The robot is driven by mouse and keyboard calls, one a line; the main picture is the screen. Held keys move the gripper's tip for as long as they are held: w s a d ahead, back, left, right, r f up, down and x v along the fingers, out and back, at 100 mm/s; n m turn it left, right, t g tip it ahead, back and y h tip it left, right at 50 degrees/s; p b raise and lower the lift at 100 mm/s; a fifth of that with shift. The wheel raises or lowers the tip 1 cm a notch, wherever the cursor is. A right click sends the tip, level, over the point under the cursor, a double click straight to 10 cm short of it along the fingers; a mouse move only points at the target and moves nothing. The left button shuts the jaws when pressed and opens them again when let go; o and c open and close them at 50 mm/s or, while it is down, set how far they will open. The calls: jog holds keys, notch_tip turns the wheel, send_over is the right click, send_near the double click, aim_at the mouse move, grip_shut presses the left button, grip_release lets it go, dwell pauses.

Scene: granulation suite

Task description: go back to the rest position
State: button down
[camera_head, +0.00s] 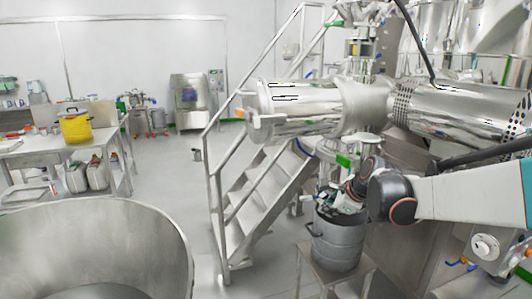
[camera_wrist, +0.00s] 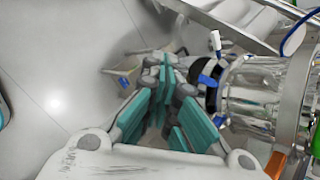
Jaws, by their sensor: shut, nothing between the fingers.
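My gripper (camera_wrist: 165,85) shows in the wrist view with its teal finger pads close together and nothing between them. In the head view, my gripper (camera_head: 340,203) is at the lower right, at the mouth of a grey metal pot (camera_head: 338,245). I cannot tell whether the fingertips are inside the pot or above it. My arm reaches in from the right edge. The inside of the pot is mostly hidden.
The pot stands on a small metal stand (camera_head: 308,262). Metal stairs with railings (camera_head: 255,190) rise beside it, under a large steel cylinder (camera_head: 300,108). A big steel bowl (camera_head: 100,225) fills the lower left. A bench (camera_head: 50,145) holds a yellow pot (camera_head: 75,128). Open floor lies between.

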jog(key=s+a+r+n+h, duration=0.1)
jog(key=s+r+n+h, duration=0.15)
jog(key=s+n, duration=1.2)
jog(key=s+f+n, duration=0.2)
jog(key=s+n, duration=0.2)
jog(key=s, duration=0.5)
jog(key=s+d+f+n+b, duration=0.1)
jog(key=s+f+n, duration=0.1)
jog(key=s, duration=0.8)
jog(key=shift+s+n+h, duration=0.3)
jog(key=shift+n+h, duration=0.05)
jog(key=shift+n, duration=0.5)
